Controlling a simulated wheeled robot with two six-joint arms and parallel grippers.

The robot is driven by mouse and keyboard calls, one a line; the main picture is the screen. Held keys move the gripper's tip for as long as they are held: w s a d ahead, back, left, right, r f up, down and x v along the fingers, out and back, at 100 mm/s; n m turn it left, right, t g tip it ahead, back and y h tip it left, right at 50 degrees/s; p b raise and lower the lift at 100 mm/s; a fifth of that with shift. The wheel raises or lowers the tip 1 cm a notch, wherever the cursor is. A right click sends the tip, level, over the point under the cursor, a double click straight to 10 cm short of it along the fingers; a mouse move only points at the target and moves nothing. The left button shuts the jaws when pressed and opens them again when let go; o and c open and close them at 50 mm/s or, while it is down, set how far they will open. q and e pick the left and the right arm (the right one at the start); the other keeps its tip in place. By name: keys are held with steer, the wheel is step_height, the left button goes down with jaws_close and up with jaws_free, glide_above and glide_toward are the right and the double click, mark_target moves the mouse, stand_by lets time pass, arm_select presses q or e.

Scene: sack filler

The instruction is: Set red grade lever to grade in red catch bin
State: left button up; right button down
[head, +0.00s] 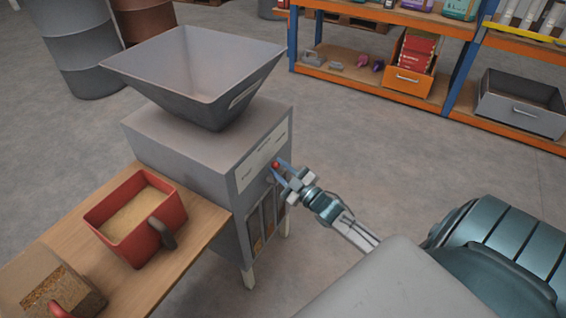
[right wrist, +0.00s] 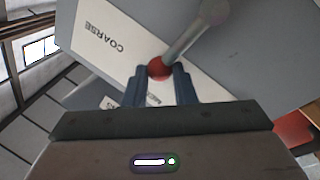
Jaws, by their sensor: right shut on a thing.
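The red-knobbed grade lever (head: 275,165) is on the front of the grey sack filler (head: 185,150). In the right wrist view its red knob (right wrist: 159,68) sits between my fingertips and its grey rod runs up to the right. My right gripper (head: 284,173) is shut on the knob; it also shows in the right wrist view (right wrist: 159,84). A white label plate (right wrist: 100,38) behind the lever reads COARSE, upside down; another word by the fingers is partly hidden. The red catch bin (head: 112,247) holds pale tan grainy material, too small to grade. My left gripper is out of view.
The bin stands on a wooden table (head: 190,235) against the filler, near a block of coarse brown material (head: 62,292). A grey hopper (head: 190,75) tops the filler. Shelving (head: 365,80) stands behind right. The floor between is clear.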

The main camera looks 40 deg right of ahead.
steer(key=shift+s+a+f+n+y, duration=0.3)
steer(key=shift+a+n, duration=0.2)
steer(key=shift+n, duration=0.5)
steer(key=shift+s+a+f+n+y+b, duration=0.15)
steer(key=shift+a+n+y, duration=0.1)
steer(key=shift+n, duration=0.35)
steer(key=shift+a+f+n+y+b, duration=0.15)
steer(key=shift+a+n, duration=0.1)
steer(key=shift+n, duration=0.35)
steer(key=shift+s+a+f+n, duration=0.1)
steer(key=shift+a+n, duration=0.15)
steer(key=shift+n, duration=0.25)
steer(key=n, duration=0.1)
steer(key=a+n+y+b, duration=0.1)
steer(key=n, duration=0.1)
steer(key=shift+s+f+y, duration=0.2)
steer(key=shift+f+y, duration=0.1)
steer(key=shift+f, duration=0.05)
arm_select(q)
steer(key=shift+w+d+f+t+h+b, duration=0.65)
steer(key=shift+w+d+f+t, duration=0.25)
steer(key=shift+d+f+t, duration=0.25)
arm_select(e)
steer(key=shift+s+a+f+n+y, duration=0.15)
steer(key=shift+a+n+y, duration=0.1)
steer(key=shift+n, duration=0.4)
steer(key=shift+s+a+f+n+y, duration=0.1)
steer(key=shift+a+n+y, duration=0.15)
steer(key=shift+n, duration=0.4)
